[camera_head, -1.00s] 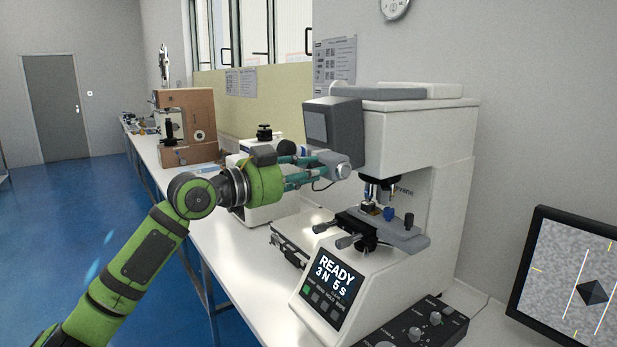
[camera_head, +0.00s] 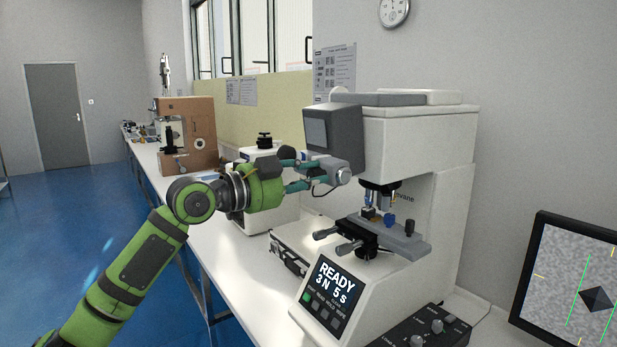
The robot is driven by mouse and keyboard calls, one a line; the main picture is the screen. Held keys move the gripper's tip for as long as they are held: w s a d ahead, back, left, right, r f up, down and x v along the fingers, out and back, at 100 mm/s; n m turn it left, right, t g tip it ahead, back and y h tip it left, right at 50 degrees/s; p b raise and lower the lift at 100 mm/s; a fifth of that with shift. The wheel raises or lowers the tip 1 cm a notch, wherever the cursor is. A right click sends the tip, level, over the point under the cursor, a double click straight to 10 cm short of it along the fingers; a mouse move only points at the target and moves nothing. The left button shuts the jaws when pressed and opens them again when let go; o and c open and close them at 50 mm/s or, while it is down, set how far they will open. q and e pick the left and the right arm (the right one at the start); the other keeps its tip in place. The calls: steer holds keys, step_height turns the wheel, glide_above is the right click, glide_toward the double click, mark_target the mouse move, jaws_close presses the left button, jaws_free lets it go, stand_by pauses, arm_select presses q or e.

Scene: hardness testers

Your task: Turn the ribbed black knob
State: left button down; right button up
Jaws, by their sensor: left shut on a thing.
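My left gripper (camera_head: 311,172) reaches in from the left, level with the grey eyepiece unit (camera_head: 343,176) on the front of the white hardness tester (camera_head: 411,150). Its teal fingers are closed at the left side of this unit. The ribbed black knob is not clearly visible; the place between the fingertips is too small and covered to make it out. The monitor (camera_head: 597,297) at the right shows a dark diamond mark between two green lines. My right gripper is not in view.
The tester's stage (camera_head: 385,235) with its silver handles, the READY display (camera_head: 333,285) and a black control box (camera_head: 428,330) lie below the gripper. A black case (camera_head: 288,257) lies beside the tester. Another white instrument (camera_head: 262,220) stands behind my gripper.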

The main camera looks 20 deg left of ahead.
arm_select(q)
steer(key=shift+r, duration=0.15)
steer(key=c, duration=1)
jaws_free()
steer(key=shift+c, duration=0.2)
steer(key=shift+s+a, duration=0.35)
steer(key=v, duration=1.1)
